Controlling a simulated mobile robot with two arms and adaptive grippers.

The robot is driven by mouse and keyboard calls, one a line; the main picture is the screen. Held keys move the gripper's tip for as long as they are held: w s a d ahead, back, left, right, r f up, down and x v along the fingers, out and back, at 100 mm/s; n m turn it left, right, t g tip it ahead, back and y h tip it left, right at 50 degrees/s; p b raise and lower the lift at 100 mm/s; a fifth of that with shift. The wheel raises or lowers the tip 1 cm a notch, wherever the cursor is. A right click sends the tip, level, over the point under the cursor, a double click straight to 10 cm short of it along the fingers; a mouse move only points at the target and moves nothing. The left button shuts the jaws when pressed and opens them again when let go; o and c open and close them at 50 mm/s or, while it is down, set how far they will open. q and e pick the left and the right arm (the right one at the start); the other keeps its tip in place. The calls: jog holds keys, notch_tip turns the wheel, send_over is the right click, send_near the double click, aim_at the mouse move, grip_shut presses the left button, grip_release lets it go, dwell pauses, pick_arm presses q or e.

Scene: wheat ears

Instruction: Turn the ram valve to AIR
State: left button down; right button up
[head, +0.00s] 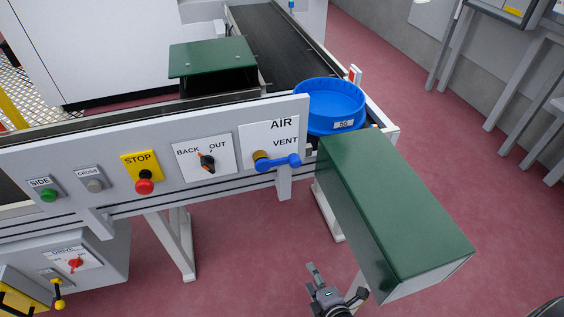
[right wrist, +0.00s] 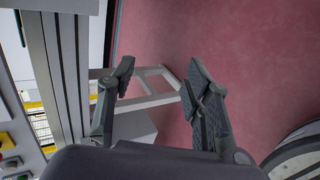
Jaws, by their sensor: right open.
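The ram valve (head: 277,161) is on the right end of the grey control panel in the head view. It has a brass body and a blue lever handle that points right, beside the VENT label. The AIR label (head: 282,125) is above it. My right gripper (head: 336,284) is at the bottom of the head view, below and to the right of the valve, well apart from it. In the right wrist view its two fingers (right wrist: 160,85) are spread with nothing between them. The valve is not visible in the right wrist view. My left gripper is not in view.
The panel also carries a BACK/OUT switch (head: 208,162), a red STOP button (head: 144,186) and SIDE and CROSS buttons. A blue round tub (head: 329,103) sits behind the panel's right end. A long green-topped box (head: 390,205) juts out right of the valve. Open red floor lies below.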

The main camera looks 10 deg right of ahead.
jog(key=w+r+n+t, duration=0.3)
jog(key=r+n, duration=0.1)
jog(key=r, duration=0.8)
jog(key=n+t+b, duration=0.1)
jog(key=n+t, duration=0.2)
jog(key=n, duration=0.2)
send_near(297, 166)
jog(key=shift+m, duration=0.3)
jog(key=w+p, duration=0.1)
jog(key=w, duration=0.4)
jog(key=w+p, duration=0.2)
jog(key=w, duration=0.4)
jog(key=shift+w+a+r, duration=0.1)
jog(key=shift+a, duration=0.1)
jog(key=shift+c, duration=0.5)
grip_shut()
